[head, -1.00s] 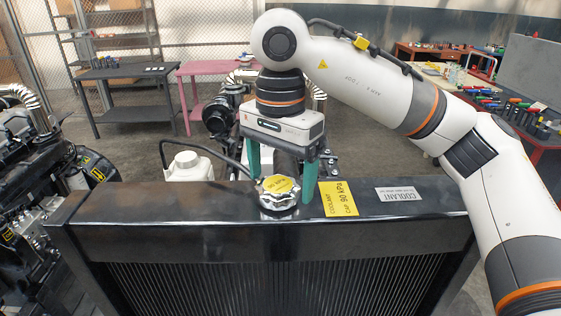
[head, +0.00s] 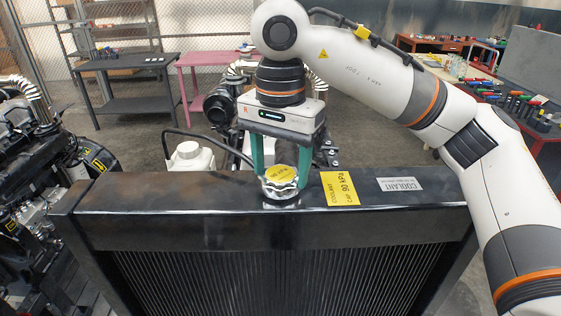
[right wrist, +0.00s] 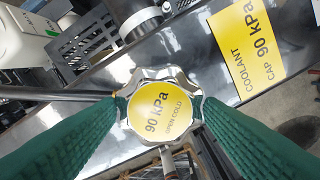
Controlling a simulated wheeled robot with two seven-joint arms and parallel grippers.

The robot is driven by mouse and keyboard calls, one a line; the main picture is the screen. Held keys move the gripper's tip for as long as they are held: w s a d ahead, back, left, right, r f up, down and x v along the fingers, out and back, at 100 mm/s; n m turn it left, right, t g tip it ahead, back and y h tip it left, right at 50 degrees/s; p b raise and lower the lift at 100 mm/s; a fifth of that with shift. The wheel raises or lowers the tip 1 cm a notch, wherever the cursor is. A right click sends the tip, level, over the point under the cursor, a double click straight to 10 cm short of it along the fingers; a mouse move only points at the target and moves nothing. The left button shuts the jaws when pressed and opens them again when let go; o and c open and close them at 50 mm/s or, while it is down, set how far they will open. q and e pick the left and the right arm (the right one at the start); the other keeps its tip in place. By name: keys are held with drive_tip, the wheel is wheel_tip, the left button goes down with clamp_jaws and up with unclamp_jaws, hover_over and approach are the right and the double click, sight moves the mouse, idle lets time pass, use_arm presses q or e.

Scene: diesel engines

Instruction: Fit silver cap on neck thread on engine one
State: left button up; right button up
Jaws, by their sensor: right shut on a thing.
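The silver cap (head: 280,187) is a lobed metal cap with a yellow disc on top. It sits upright at the neck on the top of the black radiator (head: 180,210). My right gripper (head: 281,173) points down from above, its green fingers closed on opposite sides of the cap. In the right wrist view the cap (right wrist: 158,112) lies between the fingertips (right wrist: 161,106), touching both, and its disc reads "90 kPa". The neck thread is hidden under the cap, so I cannot tell how far it is engaged. My left gripper is not in view.
A white bottle (head: 190,158) with a black hose stands behind the radiator. Another engine (head: 40,170) is at the left. Tables stand farther back.

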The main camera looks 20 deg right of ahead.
sight(280, 173)
drive_tip(key=m, duration=0.4)
drive_tip(key=shift+f+b, duration=0.15)
drive_tip(key=shift+b, duration=0.25)
drive_tip(key=m, duration=0.3)
drive_tip(key=shift+m+b, duration=0.3)
drive_tip(key=shift+b, duration=0.05)
drive_tip(key=o, duration=1.6)
drive_tip(key=shift+c, duration=0.4)
wheel_tip(280, 173, up, 3)
drive_tip(key=p, duration=0.2)
drive_tip(key=shift+p, duration=0.4)
drive_tip(key=shift+r, duration=2.1)
